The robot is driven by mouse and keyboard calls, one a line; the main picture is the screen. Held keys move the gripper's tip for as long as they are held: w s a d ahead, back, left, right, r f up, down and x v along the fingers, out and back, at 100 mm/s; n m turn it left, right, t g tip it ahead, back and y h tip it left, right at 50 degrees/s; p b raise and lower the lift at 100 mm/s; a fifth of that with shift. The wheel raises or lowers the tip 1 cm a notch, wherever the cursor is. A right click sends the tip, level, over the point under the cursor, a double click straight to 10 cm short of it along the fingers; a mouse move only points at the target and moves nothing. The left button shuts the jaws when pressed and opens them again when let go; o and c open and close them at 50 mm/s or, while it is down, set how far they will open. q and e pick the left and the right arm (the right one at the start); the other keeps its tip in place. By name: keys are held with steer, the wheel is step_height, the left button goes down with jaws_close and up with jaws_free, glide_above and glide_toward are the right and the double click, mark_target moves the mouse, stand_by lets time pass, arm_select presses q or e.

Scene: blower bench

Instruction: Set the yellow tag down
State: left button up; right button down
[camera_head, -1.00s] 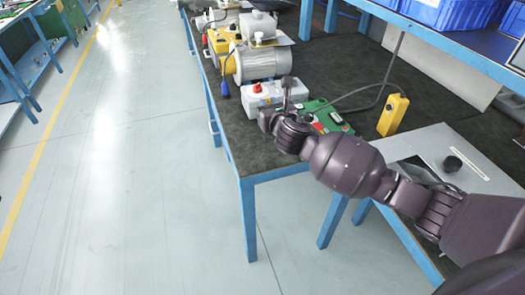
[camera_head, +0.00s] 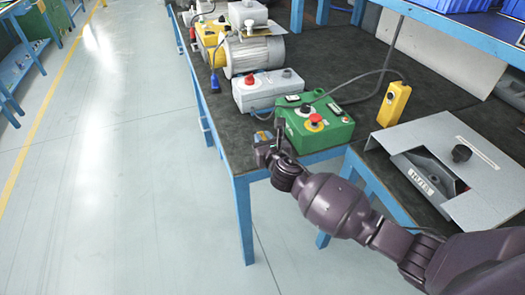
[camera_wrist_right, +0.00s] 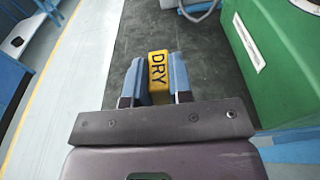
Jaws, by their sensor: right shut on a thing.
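The yellow tag (camera_wrist_right: 158,72), marked "DRY" in black, is held between the blue fingers of my right gripper (camera_wrist_right: 157,80) in the right wrist view. In the head view my right gripper (camera_head: 265,140) is at the front edge of the dark bench top (camera_head: 225,126), just left of the green control box (camera_head: 312,124). The tag is mostly hidden by the gripper there. Whether the tag touches the bench top I cannot tell. My left gripper is not in view.
Behind the gripper stand a grey box with a red button (camera_head: 268,90) and a motor (camera_head: 256,55). A yellow pendant (camera_head: 394,104) and a grey metal housing (camera_head: 450,150) stand to the right. A small dark strip of bench left of the green box is clear.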

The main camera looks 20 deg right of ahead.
step_height(320, 180, down, 5)
steer(key=shift+r+b, duration=0.1)
steer(key=shift+b, duration=0.6)
steer(key=shift+r, duration=0.2)
steer(key=shift+f, duration=0.1)
steer(key=shift+f, duration=0.15)
steer(key=c, duration=1)
jaws_free()
